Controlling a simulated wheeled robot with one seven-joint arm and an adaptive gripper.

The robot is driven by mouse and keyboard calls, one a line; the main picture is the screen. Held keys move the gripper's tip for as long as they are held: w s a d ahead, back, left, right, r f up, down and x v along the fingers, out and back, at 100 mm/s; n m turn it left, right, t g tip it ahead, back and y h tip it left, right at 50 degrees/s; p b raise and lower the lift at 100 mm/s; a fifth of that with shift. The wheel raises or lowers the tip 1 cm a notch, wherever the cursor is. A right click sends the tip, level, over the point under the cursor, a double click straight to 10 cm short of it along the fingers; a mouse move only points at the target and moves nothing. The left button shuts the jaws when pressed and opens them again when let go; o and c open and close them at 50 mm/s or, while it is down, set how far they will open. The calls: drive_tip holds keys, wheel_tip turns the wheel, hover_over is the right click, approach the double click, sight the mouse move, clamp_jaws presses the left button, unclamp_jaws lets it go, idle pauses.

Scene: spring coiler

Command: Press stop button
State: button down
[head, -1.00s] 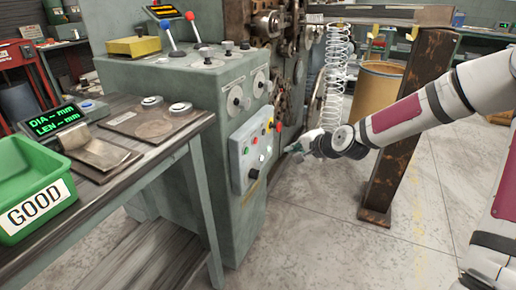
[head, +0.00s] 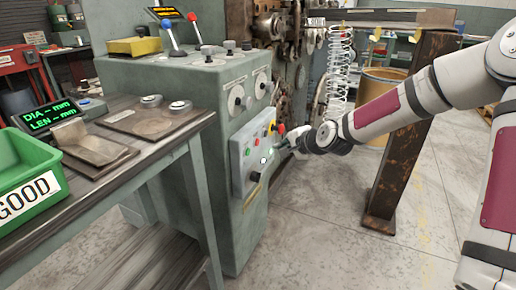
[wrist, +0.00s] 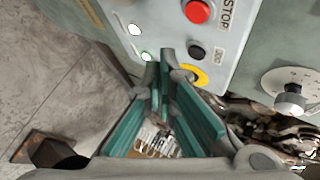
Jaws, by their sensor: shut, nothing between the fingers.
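The red stop button (wrist: 198,11), with a STOP label beside it, shows at the top of the wrist view on the grey control panel (wrist: 235,50). In the head view the panel (head: 239,167) is on the front of the green machine. My gripper (wrist: 165,78) is shut and empty, its fingers pointing at the panel below the stop button in the picture. A yellow ring (wrist: 203,76) is partly hidden behind a fingertip. In the head view my gripper (head: 286,146) is just right of the panel; contact cannot be told.
A dial knob (wrist: 291,95) is to the right. In the head view, a workbench (head: 130,176) stands left and a rusty post (head: 394,182) behind my arm.

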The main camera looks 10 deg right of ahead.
drive_tip(key=shift+w+a+b, duration=0.25)
drive_tip(key=shift+w+a, duration=0.3)
drive_tip(key=shift+a, duration=0.25)
drive_tip(key=shift+w+a+b, duration=0.2)
drive_tip(key=shift+w+a, duration=0.35)
drive_tip(key=shift+a, duration=0.2)
drive_tip(key=shift+a, duration=0.1)
drive_tip(key=shift+w+a, duration=0.25)
idle(0.3)
drive_tip(key=shift+w+a, duration=0.25)
drive_tip(key=shift+a, duration=0.1)
idle(0.9)
drive_tip(key=shift+s+d, duration=0.1)
drive_tip(key=shift+d, duration=0.05)
drive_tip(key=shift+s+d, duration=0.4)
drive_tip(key=shift+d, duration=0.1)
drive_tip(key=shift+s+d+p, duration=0.65)
drive_tip(key=shift+s+d, duration=0.1)
drive_tip(key=shift+d, duration=0.3)
drive_tip(key=shift+s+d+p, duration=0.6)
drive_tip(key=shift+s+d, duration=0.15)
drive_tip(key=shift+d, duration=0.25)
